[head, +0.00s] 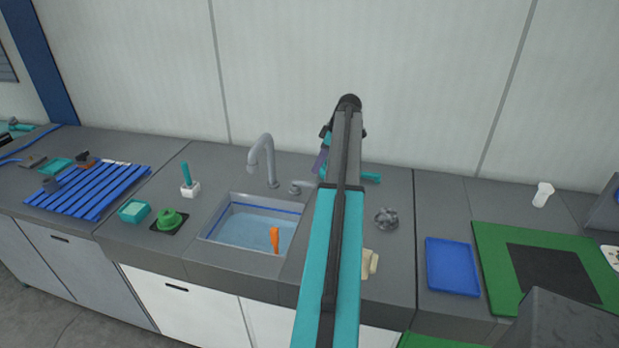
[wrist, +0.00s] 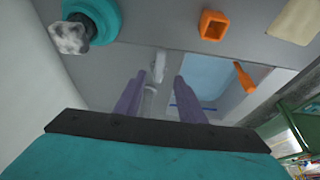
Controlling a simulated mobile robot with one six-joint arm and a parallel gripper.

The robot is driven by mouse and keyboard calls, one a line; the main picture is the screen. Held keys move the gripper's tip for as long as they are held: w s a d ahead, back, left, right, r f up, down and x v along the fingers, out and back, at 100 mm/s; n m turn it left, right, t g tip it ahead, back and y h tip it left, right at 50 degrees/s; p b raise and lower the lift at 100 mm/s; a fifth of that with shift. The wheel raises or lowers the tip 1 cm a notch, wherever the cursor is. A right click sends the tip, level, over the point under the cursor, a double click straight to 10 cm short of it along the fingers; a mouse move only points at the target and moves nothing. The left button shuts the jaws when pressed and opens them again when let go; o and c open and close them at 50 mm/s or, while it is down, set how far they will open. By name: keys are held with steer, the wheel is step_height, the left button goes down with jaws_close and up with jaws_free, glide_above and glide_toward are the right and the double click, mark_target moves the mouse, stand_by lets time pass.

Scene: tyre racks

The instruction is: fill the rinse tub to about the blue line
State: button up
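The rinse tub (head: 214,227) is set in the counter and holds pale blue water (head: 250,228). The blue line (head: 262,207) shows on its back wall, above the water surface. The grey tap (head: 264,150) arches behind the tub, and I see no stream from its spout. A short tap lever (head: 300,187) sits to its right. My gripper (wrist: 155,80) is open, its purple fingers apart with a pale lever-like part (wrist: 158,66) showing between them. I cannot tell whether they touch it. In the head view my arm hides most of the gripper.
An orange tool (head: 275,239) stands in the tub at the right. In the wrist view are an orange square cup (wrist: 213,25) and a teal round item (wrist: 103,18). A grey scourer (head: 386,218), blue tray (head: 452,266) and green item (head: 170,219) lie on the counter.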

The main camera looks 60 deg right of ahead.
mark_target(308, 183)
steer(key=shift+p+x, duration=1.5)
steer(key=shift+x, duration=2.95)
steer(key=shift+r, duration=0.1)
jaws_close()
